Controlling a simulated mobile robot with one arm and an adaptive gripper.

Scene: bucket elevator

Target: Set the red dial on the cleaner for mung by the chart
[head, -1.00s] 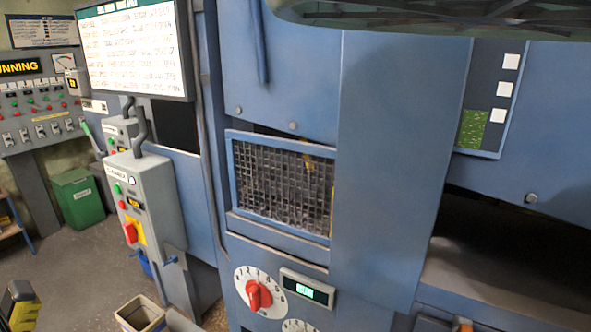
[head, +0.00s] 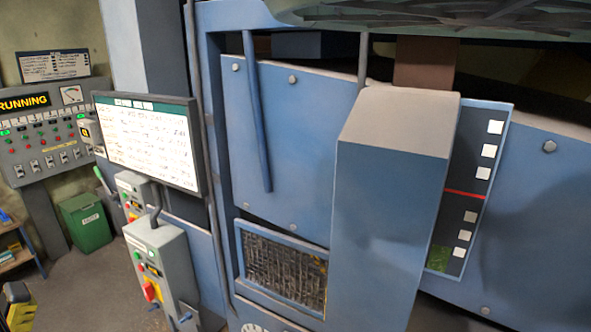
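The red dial is below the bottom edge now; only the top of its white numbered scale (head: 256,327) shows on the blue cleaner (head: 385,220). Its red pointer and setting are hidden. A white chart (head: 147,140) with a dark frame and rows of writing stands at left; I cannot read its rows.
A grey control box (head: 162,265) with buttons and a red switch stands below the chart. A panel (head: 45,130) reading RUNNING, a green bin (head: 86,222) and bare floor lie at left. A mesh window (head: 283,270) and a gauge strip (head: 468,190) are on the cleaner.

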